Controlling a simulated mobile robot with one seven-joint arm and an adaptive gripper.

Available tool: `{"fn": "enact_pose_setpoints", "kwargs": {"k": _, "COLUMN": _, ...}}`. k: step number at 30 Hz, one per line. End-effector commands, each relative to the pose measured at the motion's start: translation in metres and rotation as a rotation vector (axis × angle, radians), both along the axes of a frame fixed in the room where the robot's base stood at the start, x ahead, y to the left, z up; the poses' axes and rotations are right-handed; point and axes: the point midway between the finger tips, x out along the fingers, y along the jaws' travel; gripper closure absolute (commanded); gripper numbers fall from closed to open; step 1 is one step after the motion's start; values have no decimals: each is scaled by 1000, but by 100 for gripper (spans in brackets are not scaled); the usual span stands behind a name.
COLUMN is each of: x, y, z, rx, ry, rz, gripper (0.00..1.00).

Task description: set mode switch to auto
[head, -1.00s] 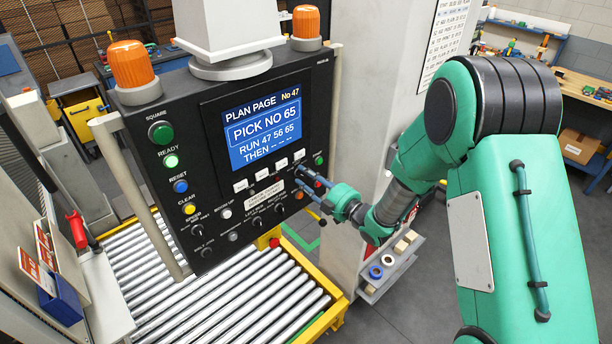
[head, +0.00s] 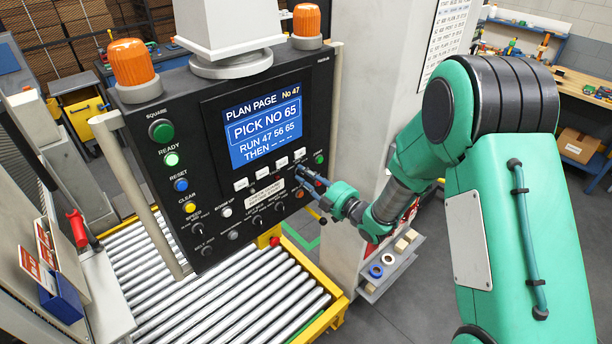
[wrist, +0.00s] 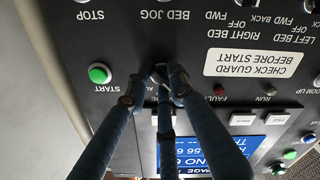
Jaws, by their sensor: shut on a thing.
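The black control panel (head: 215,205) stands in front of me with its screen lit. My gripper (head: 299,181) is at the panel's right side, below the screen. In the wrist view, where the lettering is upside down, my gripper (wrist: 165,80) has its blue fingers shut on a small dark knob (wrist: 159,72), apparently the mode switch. The knob lies between the green START button (wrist: 99,73) and the red FAULT lamp (wrist: 219,91). The fingers hide most of the knob and its label, so I cannot read its setting.
Other selector knobs and the CHECK GUARD plate (wrist: 254,63) are close by on the panel. White keys (wrist: 243,118) lie below the screen (head: 262,126). A roller conveyor (head: 215,295) runs beneath. A pale column (head: 375,90) stands behind my gripper.

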Motion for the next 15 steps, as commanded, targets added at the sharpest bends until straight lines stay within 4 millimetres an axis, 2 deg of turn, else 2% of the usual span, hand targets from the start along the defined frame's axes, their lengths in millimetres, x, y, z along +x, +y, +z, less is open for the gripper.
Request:
{"fn": "enact_pose_setpoints", "kwargs": {"k": 8, "x": 3, "y": -2, "z": 4, "rx": 88, "ry": 76, "rz": -4, "gripper": 100}}
{"fn": "enact_pose_setpoints", "kwargs": {"k": 15, "x": 4, "y": -2, "z": 3, "rx": 223, "ry": 209, "rz": -5, "gripper": 100}}
